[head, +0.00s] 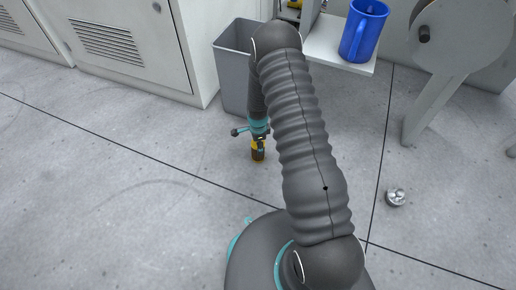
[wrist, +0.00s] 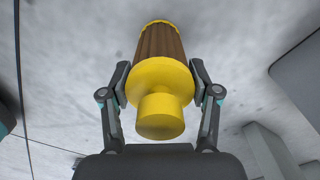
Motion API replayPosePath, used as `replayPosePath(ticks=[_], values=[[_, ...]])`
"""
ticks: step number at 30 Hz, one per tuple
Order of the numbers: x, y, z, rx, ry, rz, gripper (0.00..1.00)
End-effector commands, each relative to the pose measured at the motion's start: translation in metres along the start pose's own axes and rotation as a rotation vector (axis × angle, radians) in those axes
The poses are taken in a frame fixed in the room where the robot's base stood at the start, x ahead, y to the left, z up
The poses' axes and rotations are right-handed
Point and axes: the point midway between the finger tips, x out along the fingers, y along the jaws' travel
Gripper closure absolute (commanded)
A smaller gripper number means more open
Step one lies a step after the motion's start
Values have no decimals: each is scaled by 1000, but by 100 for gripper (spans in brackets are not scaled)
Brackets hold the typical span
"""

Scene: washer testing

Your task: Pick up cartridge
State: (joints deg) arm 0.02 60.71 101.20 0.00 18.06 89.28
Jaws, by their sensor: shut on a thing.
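The cartridge is yellow at both ends with a brown ribbed middle. In the wrist view the cartridge (wrist: 163,80) sits between the two fingers of my gripper (wrist: 160,85), which press on its sides near the yellow flange. Its yellow knob end points toward the wrist camera. In the head view my gripper (head: 258,143) hangs at the end of the arm in front of the grey bin, with the cartridge (head: 258,155) below it. Whether the cartridge touches the floor is hard to tell.
A grey open bin (head: 232,62) stands just behind my gripper, beside a white cabinet (head: 140,40). A blue jug (head: 363,30) stands on a white shelf (head: 325,50) at the upper right. A small round metal part (head: 396,197) lies on the floor at right. The left floor is clear.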

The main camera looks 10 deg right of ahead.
Motion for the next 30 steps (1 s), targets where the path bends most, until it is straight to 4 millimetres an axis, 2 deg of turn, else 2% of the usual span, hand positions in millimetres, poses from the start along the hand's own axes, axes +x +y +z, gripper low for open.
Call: replayPosePath(ticks=[8,14,21,30], values=[[-12,0,0,0,0,0,80],[-47,-1,0,0,0,-4,80],[-77,34,-46,5,0,-1,80],[-103,63,-83,3,0,-1,80]])
